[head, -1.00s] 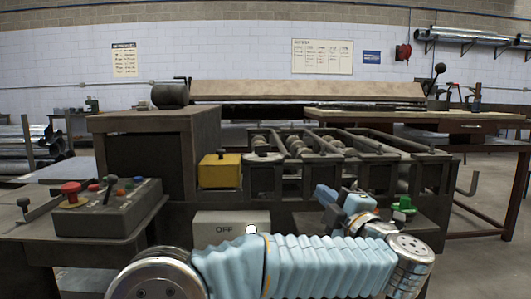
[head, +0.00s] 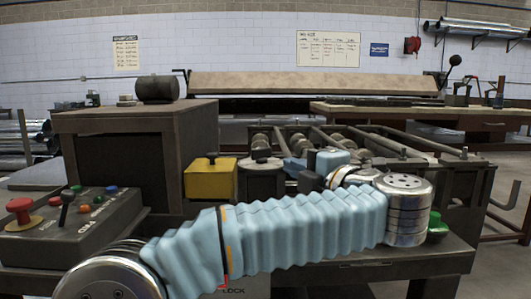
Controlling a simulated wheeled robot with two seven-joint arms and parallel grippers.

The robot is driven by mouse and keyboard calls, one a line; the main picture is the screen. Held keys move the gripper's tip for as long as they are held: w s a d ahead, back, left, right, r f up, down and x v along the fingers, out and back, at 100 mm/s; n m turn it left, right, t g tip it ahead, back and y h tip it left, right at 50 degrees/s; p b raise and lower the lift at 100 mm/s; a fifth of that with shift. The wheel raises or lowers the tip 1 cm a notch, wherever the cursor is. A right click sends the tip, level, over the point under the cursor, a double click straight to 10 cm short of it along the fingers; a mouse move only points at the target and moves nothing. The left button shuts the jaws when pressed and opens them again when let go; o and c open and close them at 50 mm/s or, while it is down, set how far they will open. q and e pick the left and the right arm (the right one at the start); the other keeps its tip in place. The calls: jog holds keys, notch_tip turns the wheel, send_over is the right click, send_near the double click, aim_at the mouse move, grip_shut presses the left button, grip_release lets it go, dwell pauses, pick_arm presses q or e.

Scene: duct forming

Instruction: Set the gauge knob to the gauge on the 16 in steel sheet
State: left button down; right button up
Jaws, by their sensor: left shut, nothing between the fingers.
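My left arm reaches across the front of the machine, and its gripper (head: 296,170) is at the roller stand, pointing left. It is shut and holds nothing. Just left of it is a round grey post with a dark knob (head: 262,156) on top; I cannot tell whether they touch. A yellow box (head: 211,179) with a small black knob on top stands further left. I cannot tell which knob is the gauge knob, and no scale is readable. No sheet with a readable 16 in mark shows. My right gripper is not in view.
A control box (head: 75,228) with a red button, a lever and coloured buttons is at the lower left. A dark cabinet (head: 120,160) stands behind it. A green knob (head: 437,224) is right of my wrist. Wall charts (head: 328,49) are too small to read.

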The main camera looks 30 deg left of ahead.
aim_at(257, 152)
pick_arm(q)
jog(key=p+x, duration=0.1)
jog(key=x, duration=0.9)
jog(key=shift+r+p, duration=0.1)
jog(key=shift+p, duration=0.2)
jog(key=shift+w+a, duration=0.3)
jog(key=shift+a, duration=0.2)
